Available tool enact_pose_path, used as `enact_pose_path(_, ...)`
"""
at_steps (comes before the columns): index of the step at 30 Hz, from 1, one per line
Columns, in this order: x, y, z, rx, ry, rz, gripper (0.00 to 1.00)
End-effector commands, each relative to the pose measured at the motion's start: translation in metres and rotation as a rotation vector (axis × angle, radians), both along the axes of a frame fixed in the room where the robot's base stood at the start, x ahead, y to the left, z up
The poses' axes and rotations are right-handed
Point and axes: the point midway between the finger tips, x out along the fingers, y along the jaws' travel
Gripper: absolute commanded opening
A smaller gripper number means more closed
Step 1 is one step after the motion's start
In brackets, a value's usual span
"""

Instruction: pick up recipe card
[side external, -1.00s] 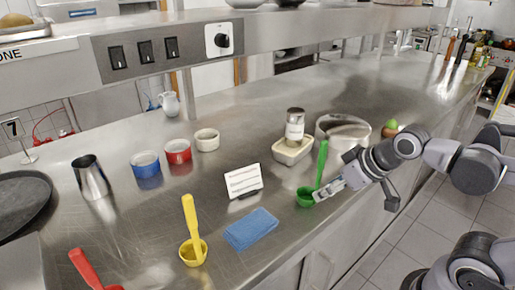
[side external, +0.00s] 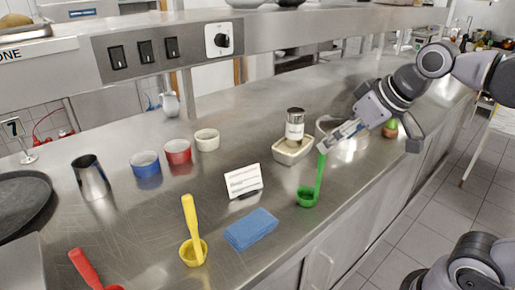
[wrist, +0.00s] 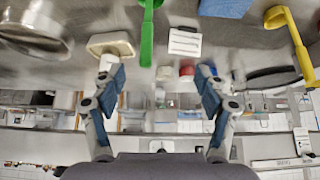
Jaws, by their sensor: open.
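The recipe card (side external: 243,180) is a white card with dark printed lines. It stands tilted in a small dark holder on the steel counter, behind the blue cloth. In the wrist view the card (wrist: 185,42) shows upper middle, beyond the open fingers and between their lines. My gripper (side external: 330,142) is above the counter, to the right of the card, near the top of the green ladle's handle. Its fingers in the wrist view (wrist: 160,75) are spread wide with nothing between them. I cannot tell whether it touches the green handle.
The green ladle (side external: 318,180) stands upright between my gripper and the card. A blue cloth (side external: 251,228) and yellow ladle (side external: 190,215) are in front. A shelf (side external: 300,28) overhangs the back.

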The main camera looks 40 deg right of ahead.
Motion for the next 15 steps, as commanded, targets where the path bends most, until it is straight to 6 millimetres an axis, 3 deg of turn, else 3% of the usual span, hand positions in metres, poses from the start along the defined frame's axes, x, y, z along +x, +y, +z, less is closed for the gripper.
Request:
enact_pose_path(1,0.002,0.000,0.011,0.008,0.005,-0.009,0.74)
enact_pose_path(8,0.028,0.007,0.029,0.148,0.090,-0.207,0.74)
enact_pose_path(15,0.069,0.019,0.046,0.305,0.206,-0.496,0.74)
